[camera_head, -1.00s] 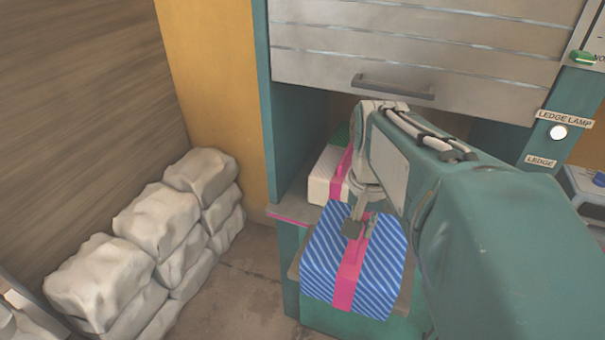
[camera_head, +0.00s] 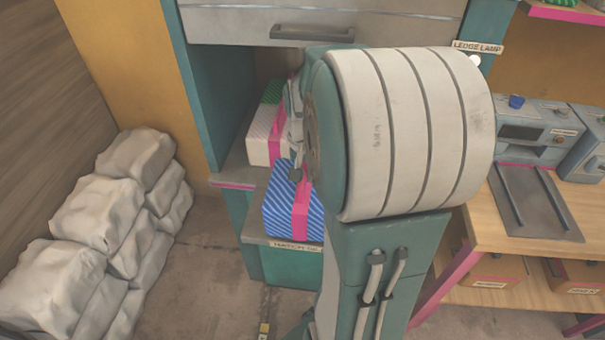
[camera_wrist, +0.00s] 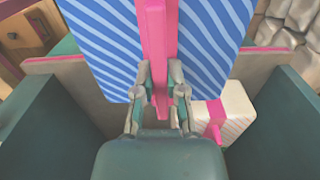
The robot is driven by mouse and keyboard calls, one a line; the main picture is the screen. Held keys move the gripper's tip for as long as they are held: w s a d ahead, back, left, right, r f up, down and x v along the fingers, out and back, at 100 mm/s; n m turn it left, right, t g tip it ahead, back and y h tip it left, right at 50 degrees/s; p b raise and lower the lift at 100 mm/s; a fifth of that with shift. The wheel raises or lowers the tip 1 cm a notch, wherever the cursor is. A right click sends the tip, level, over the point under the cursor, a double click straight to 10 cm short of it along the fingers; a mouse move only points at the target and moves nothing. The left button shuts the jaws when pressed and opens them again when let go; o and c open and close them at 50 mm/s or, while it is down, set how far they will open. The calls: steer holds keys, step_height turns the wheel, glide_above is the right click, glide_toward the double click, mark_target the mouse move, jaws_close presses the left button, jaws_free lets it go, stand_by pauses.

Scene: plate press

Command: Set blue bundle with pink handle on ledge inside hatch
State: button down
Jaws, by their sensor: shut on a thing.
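The blue striped bundle (camera_head: 280,212) has a pink band and handle (camera_wrist: 160,60). My gripper (camera_wrist: 160,98) is shut on the handle. In the head view my arm hides most of my gripper and the bundle's right side. The bundle is at the front of the open hatch; in the wrist view (camera_wrist: 95,40) it overlaps the ledge's pink front edge. I cannot tell whether it touches anything below. The grey ledge (camera_head: 232,172) lies inside the hatch, below the raised shutter (camera_head: 230,22).
A white bundle with a pink band (camera_head: 257,148) stands on the ledge, close beside the blue one; a green-topped one (camera_head: 272,92) is behind it. Teal side walls bound the opening. White sacks (camera_head: 130,200) are stacked left. A wooden workbench (camera_head: 470,225) with machines stands right.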

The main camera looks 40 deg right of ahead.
steer(key=shift+f, duration=0.5)
steer(key=c, duration=0.7)
jaws_free()
steer(key=shift+f, duration=0.15)
